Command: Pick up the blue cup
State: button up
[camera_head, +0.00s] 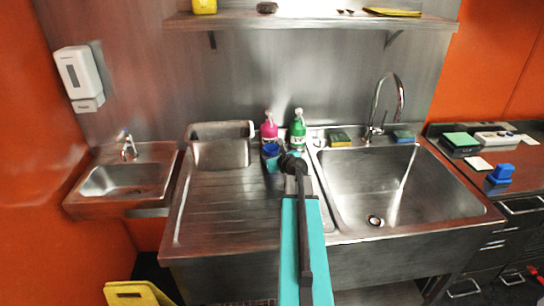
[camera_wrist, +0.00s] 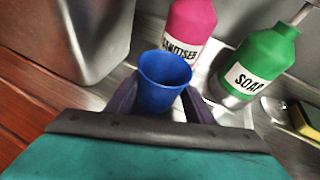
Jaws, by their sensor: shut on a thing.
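The blue cup (camera_wrist: 160,84) is upright between the two fingers of my gripper (camera_wrist: 152,98) in the wrist view, with its open rim facing up. The gripper is shut on it. In the head view the cup (camera_head: 271,150) shows just left of my gripper (camera_head: 275,162), partly hidden by my arm. It is in front of the pink bottle. I cannot tell whether the cup's base touches the surface under it.
A pink sanitiser bottle (camera_wrist: 190,32) stands right behind the cup. A green soap bottle (camera_wrist: 258,62) stands to its right. A metal container (camera_head: 220,150) is at left on the drainboard (camera_head: 222,205). The large sink basin (camera_head: 385,190) is at right, with a tall tap (camera_head: 383,105).

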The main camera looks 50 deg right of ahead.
jog(key=shift+r+p, duration=0.4)
